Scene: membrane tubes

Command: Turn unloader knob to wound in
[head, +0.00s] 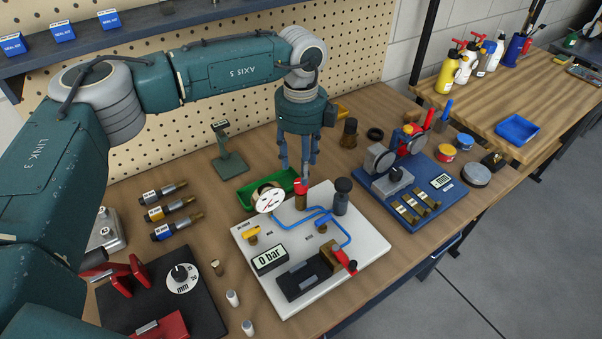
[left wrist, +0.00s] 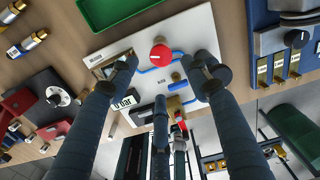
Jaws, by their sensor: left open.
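The unloader knob, as I take it, is the red knob (head: 300,186) on a brass stem, standing upright near the back of the white test panel (head: 375,244). In the left wrist view the round red top of the knob (left wrist: 160,54) shows between the tips of two fingers. My left gripper (head: 298,170) points down just above the knob, its fingers spread and empty. In the left wrist view its fingers (left wrist: 163,75) show clear gaps to the knob. Whether the knob is wound in or out cannot be told. My right gripper is not in view.
A round gauge (head: 268,199) stands left of the knob and a dark cylinder (head: 342,195) right of it. A display (head: 270,260) reads 0 bar. A green tray (head: 262,191) lies behind; a blue board with fittings (head: 400,222) lies right.

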